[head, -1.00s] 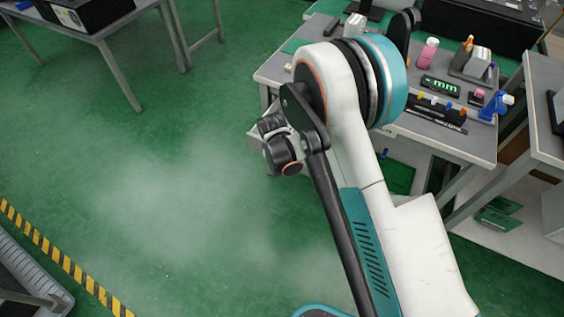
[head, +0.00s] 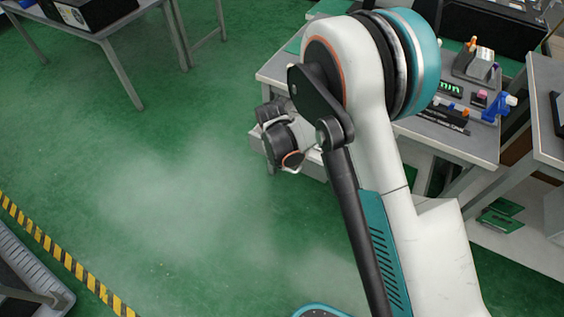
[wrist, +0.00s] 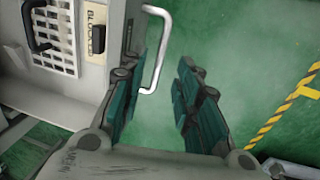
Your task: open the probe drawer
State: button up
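In the wrist view my gripper (wrist: 163,75) is open, with its two teal-padded fingers apart. A pale metal bar handle (wrist: 161,50) on the edge of a grey cabinet lies between the fingertips, nearer the left finger. I cannot tell whether it touches that finger. The drawer front behind this handle is mostly hidden by the left finger, and no probe label is readable. In the head view, a grey drawer unit (head: 258,142) under the bench shows its corner beside my gripper (head: 285,150), whose fingertips are hidden there.
The cabinet face has a slotted vent (wrist: 58,55), a black handle (wrist: 36,28) and a small labelled block (wrist: 98,39). The bench (head: 470,148) carries several small items at the right. Green floor (head: 150,180) is clear to the left.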

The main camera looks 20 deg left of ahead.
notch_tip(320, 180, up, 7)
jog(key=s, duration=0.1)
jog(key=shift+s, duration=0.15)
dwell(0.5)
